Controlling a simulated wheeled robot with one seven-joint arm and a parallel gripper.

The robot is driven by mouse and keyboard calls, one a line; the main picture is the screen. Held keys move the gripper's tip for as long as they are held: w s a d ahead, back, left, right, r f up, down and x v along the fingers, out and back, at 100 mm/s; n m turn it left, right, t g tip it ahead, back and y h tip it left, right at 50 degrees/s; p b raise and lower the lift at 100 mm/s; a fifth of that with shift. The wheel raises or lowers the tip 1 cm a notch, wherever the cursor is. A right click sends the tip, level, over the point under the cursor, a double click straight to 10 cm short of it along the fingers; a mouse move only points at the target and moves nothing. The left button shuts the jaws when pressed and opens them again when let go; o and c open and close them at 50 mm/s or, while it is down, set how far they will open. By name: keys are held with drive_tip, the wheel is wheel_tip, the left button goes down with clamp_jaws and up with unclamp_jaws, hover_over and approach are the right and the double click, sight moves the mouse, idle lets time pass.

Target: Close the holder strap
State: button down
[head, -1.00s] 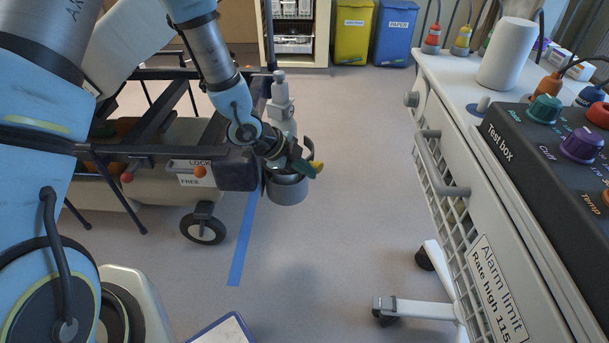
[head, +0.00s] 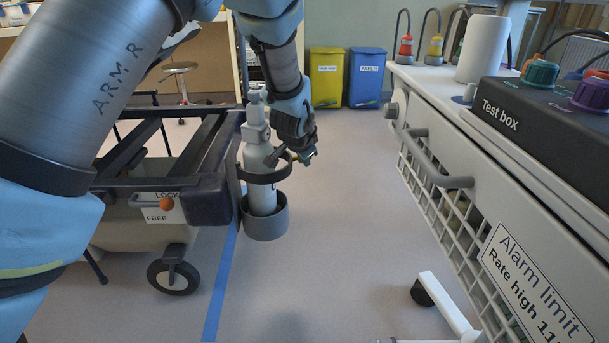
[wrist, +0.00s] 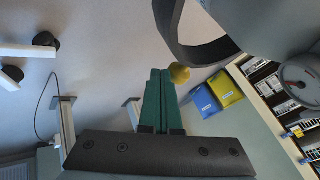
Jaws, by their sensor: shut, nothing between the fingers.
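A pale cylinder (head: 259,160) stands upright in a grey cup holder (head: 265,222) at the end of the stretcher frame. The dark holder strap (head: 262,178) curves around the cylinder's upper body; I cannot tell whether its end is fastened. In the wrist view the strap (wrist: 178,35) is a dark curved band standing off the grey cylinder (wrist: 250,35). A yellow knob (wrist: 180,73) is by the strap. My gripper (head: 307,159) is right of the cylinder. Its green fingers (wrist: 160,74) are together and empty, close beside the knob; contact is unclear.
The stretcher's dark frame (head: 170,180) and lock label (head: 165,207) are left of the holder. A white cart with a grey handle (head: 435,165) stands right, carrying the test box (head: 510,115). Yellow (head: 326,78) and blue bins (head: 366,78) are behind. Floor between stretcher and cart is clear.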

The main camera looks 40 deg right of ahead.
drive_tip(key=w+n, duration=0.1)
drive_tip(key=w+d+n+t+y+p, duration=0.1)
drive_tip(key=w+d+n, duration=0.1)
drive_tip(key=w, duration=0.1)
drive_tip(key=shift+w+r+t+p, duration=0.1)
drive_tip(key=shift+t+p, duration=0.2)
drive_tip(key=shift+p, duration=0.05)
drive_tip(key=shift+w+d+n+t+y+p, duration=0.15)
drive_tip(key=shift+w+n+t+y+p, duration=0.25)
drive_tip(key=shift+w+n+y, duration=0.6)
drive_tip(key=shift+w+h, duration=0.3)
